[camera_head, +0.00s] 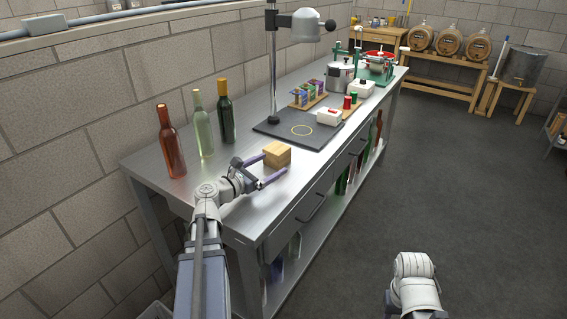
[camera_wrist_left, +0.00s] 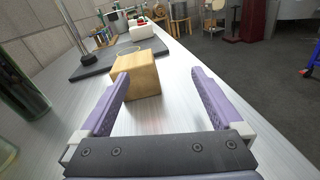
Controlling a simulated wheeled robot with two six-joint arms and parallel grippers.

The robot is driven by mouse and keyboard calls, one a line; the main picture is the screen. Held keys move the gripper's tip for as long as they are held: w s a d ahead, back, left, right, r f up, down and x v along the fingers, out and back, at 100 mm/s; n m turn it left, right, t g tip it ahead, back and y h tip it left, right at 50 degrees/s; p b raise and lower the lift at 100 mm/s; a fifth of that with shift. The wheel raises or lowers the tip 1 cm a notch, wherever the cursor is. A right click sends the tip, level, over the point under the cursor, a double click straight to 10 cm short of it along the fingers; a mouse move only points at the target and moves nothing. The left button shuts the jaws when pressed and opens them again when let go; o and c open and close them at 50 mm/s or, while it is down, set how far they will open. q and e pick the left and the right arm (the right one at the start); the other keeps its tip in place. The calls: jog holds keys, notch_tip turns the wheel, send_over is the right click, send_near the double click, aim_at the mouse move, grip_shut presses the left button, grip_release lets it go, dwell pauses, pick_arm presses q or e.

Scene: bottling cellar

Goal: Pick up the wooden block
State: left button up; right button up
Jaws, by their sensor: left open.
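The wooden block (camera_head: 277,151) is a light tan cube on the metal workbench, near its front edge. It also shows in the left wrist view (camera_wrist_left: 140,78), just ahead of my left gripper and left of centre. My left gripper (camera_head: 274,164) has purple fingers, spread apart and empty, low over the bench. In the wrist view the left finger overlaps the block's left side, and a gap shows between the block and the right finger. Whether the left finger touches it I cannot tell. My right gripper is out of view; only part of that arm shows at the bottom right.
Three bottles, red (camera_head: 171,142), clear (camera_head: 202,125) and dark (camera_head: 226,112), stand on the bench by the wall. A dark stand base (camera_head: 285,131) with a pole lies behind the block. A white box (camera_head: 328,116) sits beyond. The bench in front of the block is bare.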

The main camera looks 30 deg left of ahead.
aim_at(281, 145)
pick_arm(q)
jog(key=a, duration=0.1)
jog(key=a+n+y, duration=0.1)
jog(key=a+n+t, duration=0.1)
jog(key=shift+s+a+r, duration=0.15)
jog(key=shift+a+r, duration=0.15)
jog(key=shift+a, duration=0.1)
jog(key=shift+w+d, duration=0.2)
jog(key=shift+w, duration=0.95)
jog(key=shift+w+d, duration=0.2)
jog(key=shift+w, duration=0.9)
jog(key=shift+w+d, duration=0.2)
jog(key=shift+w, duration=0.95)
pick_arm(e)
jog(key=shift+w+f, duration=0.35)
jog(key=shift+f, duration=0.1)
pick_arm(q)
jog(key=shift+w+d+f+b, duration=0.1)
jog(key=shift+w+d+b, duration=0.05)
jog(key=shift+w, duration=1.15)
jog(key=shift+w+d+f+b, duration=0.1)
jog(key=shift+w+d+b, duration=0.05)
jog(key=shift+w, duration=1.15)
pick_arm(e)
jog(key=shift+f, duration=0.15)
pick_arm(q)
jog(key=shift+c, duration=0.4)
jog(key=c, duration=1.2)
jog(key=shift+o, duration=0.2)
